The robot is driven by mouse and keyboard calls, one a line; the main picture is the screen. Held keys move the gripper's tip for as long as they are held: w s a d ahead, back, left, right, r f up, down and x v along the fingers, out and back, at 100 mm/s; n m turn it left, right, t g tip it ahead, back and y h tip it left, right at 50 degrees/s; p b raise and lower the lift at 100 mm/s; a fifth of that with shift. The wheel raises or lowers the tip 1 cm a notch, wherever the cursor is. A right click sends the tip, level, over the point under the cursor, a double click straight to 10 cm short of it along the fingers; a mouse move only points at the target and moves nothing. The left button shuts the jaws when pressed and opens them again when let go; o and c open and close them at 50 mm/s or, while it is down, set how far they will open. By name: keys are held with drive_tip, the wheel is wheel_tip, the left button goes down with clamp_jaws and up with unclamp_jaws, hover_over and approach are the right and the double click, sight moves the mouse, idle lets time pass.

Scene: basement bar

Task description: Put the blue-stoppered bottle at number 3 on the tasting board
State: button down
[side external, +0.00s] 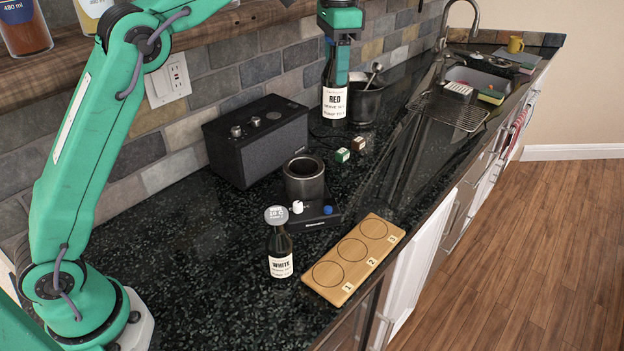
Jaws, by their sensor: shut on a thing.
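My gripper (340,45) is shut on the neck of a dark bottle labelled RED (335,104), held upright near the back wall. The gripper hides the bottle's top, so its stopper colour does not show. I cannot tell whether its base touches the counter. The wooden tasting board (383,226) lies at the front edge with three empty circles, number 1 nearest and number 3 farthest. A dark bottle labelled WHITE (280,262) stands left of the board, with a grey round disc with writing at its top.
A black stand (315,219) with a dark cup (304,178) and white and blue knob-like pieces sits behind the board. A black speaker (257,140), two small cubes (343,155) and a metal bucket (368,103) stand farther back. The sink and wire rack (448,110) are beyond.

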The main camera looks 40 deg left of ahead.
drive_tip(key=s+d+f+m, duration=0.4)
drive_tip(key=d+f, duration=0.2)
drive_tip(key=d, duration=0.3)
drive_tip(key=s+d+f+m, duration=0.4)
drive_tip(key=d+f, duration=0.2)
drive_tip(key=d, duration=0.4)
drive_tip(key=shift+d, duration=0.2)
drive_tip(key=shift+a+f, duration=0.1)
drive_tip(key=w+a+f, duration=0.7)
drive_tip(key=w+f, duration=0.2)
drive_tip(key=f, duration=0.2)
drive_tip(key=shift+f, duration=0.1)
drive_tip(key=c, duration=0.7)
unclamp_jaws()
drive_tip(key=shift+o, duration=0.2)
